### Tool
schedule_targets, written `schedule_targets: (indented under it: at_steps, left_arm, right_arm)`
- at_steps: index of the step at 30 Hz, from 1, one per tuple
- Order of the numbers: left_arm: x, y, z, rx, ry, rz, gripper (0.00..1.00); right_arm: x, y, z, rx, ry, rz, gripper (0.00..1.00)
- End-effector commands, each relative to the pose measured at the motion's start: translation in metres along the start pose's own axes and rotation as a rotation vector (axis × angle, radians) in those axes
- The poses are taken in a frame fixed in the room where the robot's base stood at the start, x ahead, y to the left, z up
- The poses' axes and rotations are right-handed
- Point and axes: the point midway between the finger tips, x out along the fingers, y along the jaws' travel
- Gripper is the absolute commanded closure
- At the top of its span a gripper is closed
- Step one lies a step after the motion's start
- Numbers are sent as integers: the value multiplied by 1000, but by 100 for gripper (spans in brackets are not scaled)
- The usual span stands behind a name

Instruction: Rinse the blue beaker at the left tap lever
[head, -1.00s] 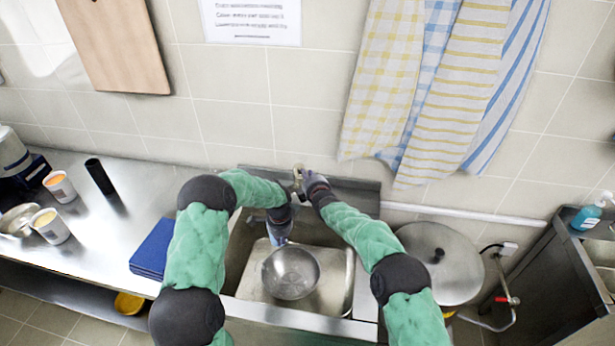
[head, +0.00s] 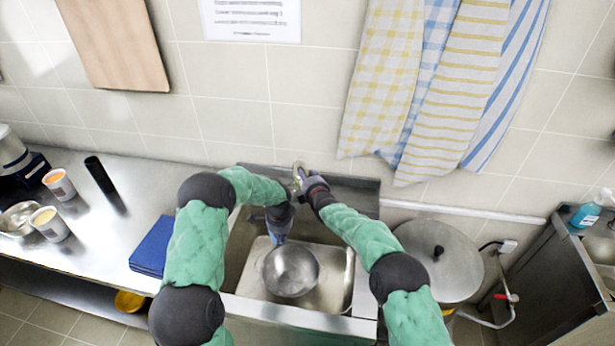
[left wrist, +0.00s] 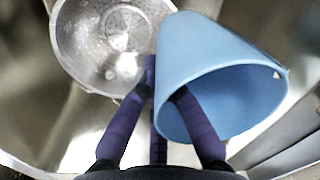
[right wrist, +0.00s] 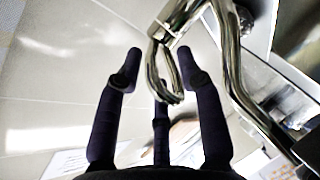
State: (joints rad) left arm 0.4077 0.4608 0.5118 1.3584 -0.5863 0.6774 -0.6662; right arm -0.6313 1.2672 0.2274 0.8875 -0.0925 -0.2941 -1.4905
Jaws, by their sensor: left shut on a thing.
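The blue beaker (left wrist: 218,40) is held over the sink (head: 341,300), its open mouth toward the bottom of the left wrist view. My left gripper (left wrist: 164,88) is shut on its wall, with one finger inside the mouth. In the head view, the gripper (head: 279,226) hides much of the beaker (head: 278,239). My right gripper (head: 306,181) is at the tap. In the right wrist view, its fingers (right wrist: 167,66) are open on either side of a looped metal lever (right wrist: 160,78), with gaps visible. I cannot make out running water.
A perforated metal bowl (head: 290,272) lies in the sink just below the beaker. A large lidded pot (head: 440,262) stands right of the sink. A blue folded cloth (head: 153,248) and several cups and bowls are on the left counter (head: 125,185). Towels (head: 435,90) hang behind.

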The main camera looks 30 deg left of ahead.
Motion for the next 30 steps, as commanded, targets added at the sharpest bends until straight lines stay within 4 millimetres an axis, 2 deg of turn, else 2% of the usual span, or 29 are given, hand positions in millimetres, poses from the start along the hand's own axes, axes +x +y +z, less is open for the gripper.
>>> schedule_targets:
  at_steps: [5, 11, 30]
  left_arm:
    - [0, 0, 0, 0, 0, 0, 100]
    - [0, 0, 0, 0, 0, -1, 100]
    - [0, 0, 0, 0, 0, 0, 100]
  right_arm:
    - [-2, 0, 0, 0, 0, -1, 63]
    - [-16, 2, 0, 1, 0, 2, 63]
    - [-89, 1, 0, 0, 0, 1, 63]
